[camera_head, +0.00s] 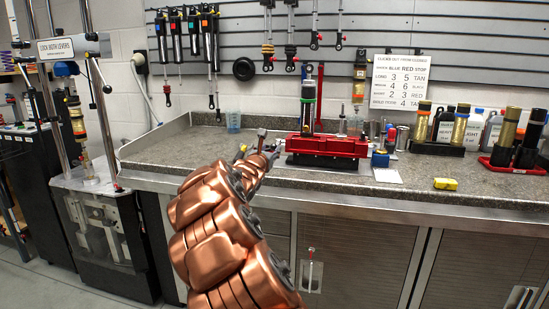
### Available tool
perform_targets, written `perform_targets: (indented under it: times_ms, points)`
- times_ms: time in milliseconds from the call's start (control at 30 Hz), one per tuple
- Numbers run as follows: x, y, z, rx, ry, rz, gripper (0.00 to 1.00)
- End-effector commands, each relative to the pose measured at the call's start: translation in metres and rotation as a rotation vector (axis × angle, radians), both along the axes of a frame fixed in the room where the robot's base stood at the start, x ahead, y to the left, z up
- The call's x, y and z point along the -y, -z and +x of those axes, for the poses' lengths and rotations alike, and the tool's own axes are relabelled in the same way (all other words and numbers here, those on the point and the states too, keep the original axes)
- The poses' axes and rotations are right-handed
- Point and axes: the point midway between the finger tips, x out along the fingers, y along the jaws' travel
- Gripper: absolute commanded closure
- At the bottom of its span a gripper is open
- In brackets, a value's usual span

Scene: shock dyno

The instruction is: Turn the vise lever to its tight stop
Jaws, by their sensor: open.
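A red vise-like block (330,146) sits on the grey counter, with a dark shock (308,104) with a green band standing upright at it. My copper arm reaches up from the bottom to the counter. My gripper (261,151) is at the block's left side, small and partly hidden by my own arm. Its jaws are open. A short grey upright piece with a dark top shows at the gripper; I cannot tell whether it is part of the vise lever or of my gripper. The lever is not clearly visible, and contact cannot be told.
A small blue container (380,159), a white sheet (387,176) and a yellow item (445,184) lie to the right. Shocks stand in a dark rack (437,149) and a red tray (515,167). The counter's left part is clear.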

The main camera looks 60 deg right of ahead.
Motion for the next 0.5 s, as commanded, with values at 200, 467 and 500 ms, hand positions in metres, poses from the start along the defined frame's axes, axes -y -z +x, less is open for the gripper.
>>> perform_targets:
  times_ms: [200, 467, 500]
  points:
    - [0.013, 0.022, 0.010, -0.093, -0.036, -0.011, 0.55]
    - [0.030, 0.022, 0.017, -0.093, -0.037, -0.010, 0.55]
    - [0.034, 0.022, 0.018, -0.094, -0.036, -0.009, 0.55]
